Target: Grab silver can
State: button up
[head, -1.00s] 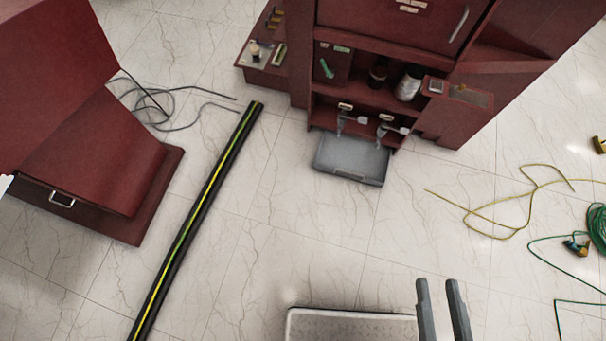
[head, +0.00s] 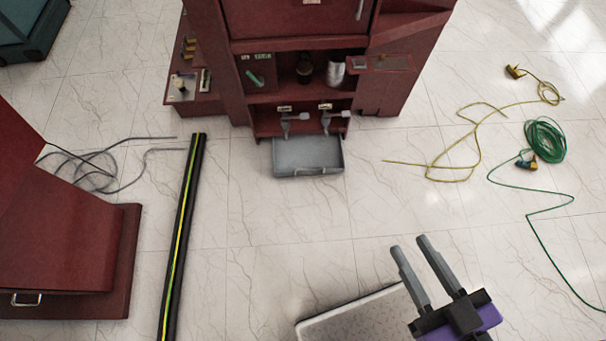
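The silver can (head: 335,71) stands upright on an open shelf of the red cabinet (head: 300,44). A dark can or jar (head: 305,70) stands to its left on the same shelf. My gripper (head: 408,245) is at the lower right of the head view, well in front of the cabinet and apart from the can. Its two grey fingers are spread with nothing visible between them.
A grey tray (head: 308,168) juts out low below the shelf, under two small tap-like fittings. A black and yellow floor strip (head: 183,230) runs at left, beside a red cabinet (head: 70,245). Yellow (head: 450,168) and green (head: 545,140) cables lie at right. Tiled floor ahead is clear.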

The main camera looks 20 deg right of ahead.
aim_at(335, 77)
jog(key=i, duration=1.45)
